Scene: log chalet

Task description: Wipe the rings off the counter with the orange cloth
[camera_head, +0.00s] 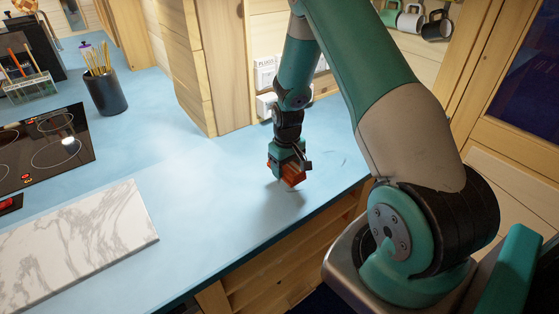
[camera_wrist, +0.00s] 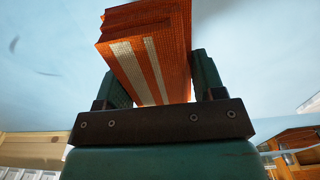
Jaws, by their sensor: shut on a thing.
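The orange cloth (camera_wrist: 150,52), folded into a thick pad with pale stripes, is between the two fingers of my gripper (camera_wrist: 157,78) in the wrist view. In the head view the cloth (camera_head: 292,181) shows below my gripper (camera_head: 288,166), low over the blue counter (camera_head: 215,190) near its front edge. I cannot tell whether it touches the surface. Dark marks (camera_wrist: 46,73) also show at the left in the wrist view. No full ring is clear.
A marble board (camera_head: 80,240) lies at the front left, with a black cooktop (camera_head: 45,150) behind it. A dark utensil pot (camera_head: 105,92) stands farther back. A wooden wall corner (camera_head: 212,75) rises behind my gripper. Mugs (camera_head: 411,18) hang at upper right. The counter's middle is clear.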

